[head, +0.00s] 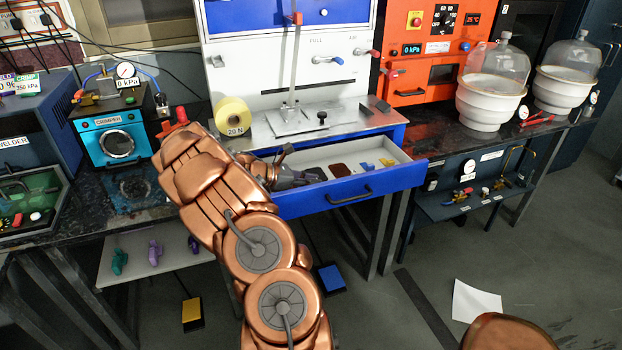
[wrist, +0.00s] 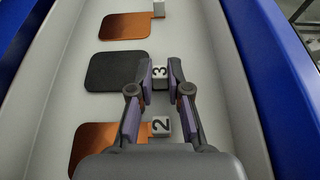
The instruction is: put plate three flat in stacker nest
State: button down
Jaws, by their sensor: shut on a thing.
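Plate three is a dark grey square plate (wrist: 114,70) lying in the open drawer, with a small white tab (wrist: 159,72) marked 3 on its right side in the wrist view. My gripper (wrist: 159,80) is shut on that tab, one finger on each side. In the head view my gripper (head: 308,177) reaches into the left part of the blue-fronted drawer (head: 385,188), and plate three cannot be made out there. I cannot identify the stacker nest for certain in either view.
A copper plate (wrist: 95,143) with a tab marked 2 lies nearer in the wrist view, and another copper plate (wrist: 124,26) lies beyond. The drawer walls stand close on both sides. Above the drawer is a metal worktop (head: 345,118) with a vertical rod and black knob.

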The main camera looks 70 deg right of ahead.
jog(key=shift+f, duration=0.1)
jog(key=c, duration=1.1)
grip_release()
jog(key=shift+f, duration=0.1)
jog(key=shift+w+d+f+b+v, duration=0.1)
jog(key=shift+b+v, duration=0.15)
jog(key=shift+v, duration=1.05)
jog(key=shift+w+d+f+b+v, duration=0.1)
jog(key=shift+b+v, duration=0.2)
jog(key=shift+v, duration=1)
jog(key=shift+w+f+b+v, duration=0.15)
jog(key=shift+b+v, duration=0.1)
jog(key=shift+v, duration=1.1)
jog(key=shift+r, duration=0.15)
